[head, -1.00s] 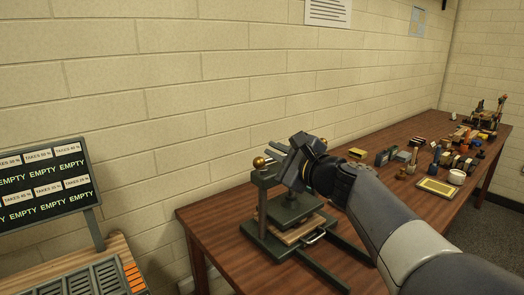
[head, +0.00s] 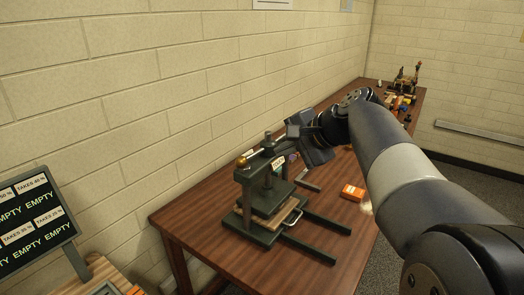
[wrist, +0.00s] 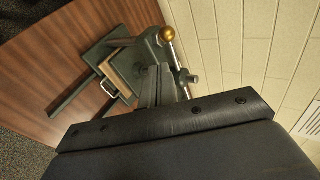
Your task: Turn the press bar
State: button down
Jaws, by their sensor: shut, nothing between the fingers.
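The dark green screw press (head: 262,228) stands on the brown table. One brass ball end (head: 242,162) of its press bar shows at the top left of the press; the far end is hidden or unclear near my gripper. My gripper (head: 290,136) is at the upper right of the press, its fingers shut and empty. I cannot tell whether the fingers touch the bar. A wooden board (wrist: 124,71) sits in the press base.
The brown table (head: 190,225) runs along a pale block wall (head: 120,90). An orange box (head: 353,192) lies right of the press. Several small items and a stand (head: 405,80) are at the far end. A sign board (head: 35,220) reading EMPTY stands at the lower left.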

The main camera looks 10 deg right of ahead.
aim_at(244, 163)
jog(key=p+x, duration=0.1)
jog(key=x, duration=0.5)
jog(key=p+x, duration=0.1)
jog(key=x, duration=0.6)
jog(key=shift+w+a+r, duration=0.2)
jog(key=shift+a, duration=0.05)
jog(key=shift+a, duration=0.1)
